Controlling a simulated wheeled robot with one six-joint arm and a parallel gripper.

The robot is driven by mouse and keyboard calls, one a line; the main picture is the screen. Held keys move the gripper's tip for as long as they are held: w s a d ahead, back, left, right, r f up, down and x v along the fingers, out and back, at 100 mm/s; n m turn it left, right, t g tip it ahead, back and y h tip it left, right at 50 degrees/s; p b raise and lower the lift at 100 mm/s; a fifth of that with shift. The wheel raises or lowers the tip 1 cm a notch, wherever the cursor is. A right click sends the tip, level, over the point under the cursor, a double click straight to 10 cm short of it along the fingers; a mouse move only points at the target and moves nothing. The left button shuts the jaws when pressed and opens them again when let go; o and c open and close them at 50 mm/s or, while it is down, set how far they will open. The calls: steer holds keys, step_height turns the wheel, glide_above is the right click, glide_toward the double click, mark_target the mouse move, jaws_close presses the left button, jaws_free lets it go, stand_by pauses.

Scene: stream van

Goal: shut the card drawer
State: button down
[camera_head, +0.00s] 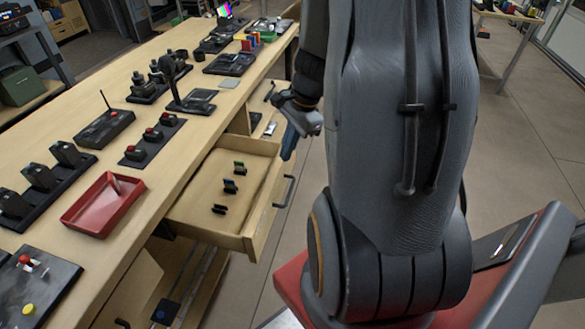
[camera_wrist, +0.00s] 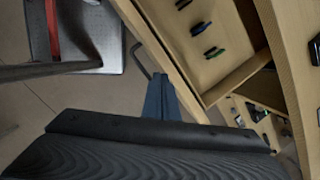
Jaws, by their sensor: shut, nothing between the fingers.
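A pale wooden drawer (camera_head: 246,228) stands pulled out from under the long workbench. It holds 3 small dark items with coloured tops, which may be the cards. Its dark bar handle (camera_head: 286,191) is on the front panel; the handle also shows in the wrist view (camera_wrist: 138,62). My gripper (camera_head: 287,150) is shut and empty, with blue fingers, above and beyond the drawer's far front corner. In the wrist view the blue fingers (camera_wrist: 160,85) appear close to the handle and front panel; I cannot tell whether they touch.
A second open drawer (camera_head: 263,104) is farther along the bench, with small objects inside. The bench top (camera_head: 150,160) carries a red tray (camera_head: 103,203) and several devices. Open floor (camera_head: 295,225) lies in front of the drawer, beside my arm and base.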

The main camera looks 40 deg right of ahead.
steer(key=d+f+m+t, duration=0.2)
steer(key=d+f+m, duration=0.3)
steer(key=d+m, duration=0.5)
steer(key=w+a+p+x, duration=0.1)
steer(key=x, duration=1)
steer(key=shift+w+r+n, duration=0.3)
steer(key=shift+r, duration=0.05)
steer(key=shift+w+a, duration=0.1)
steer(key=shift+a, duration=0.1)
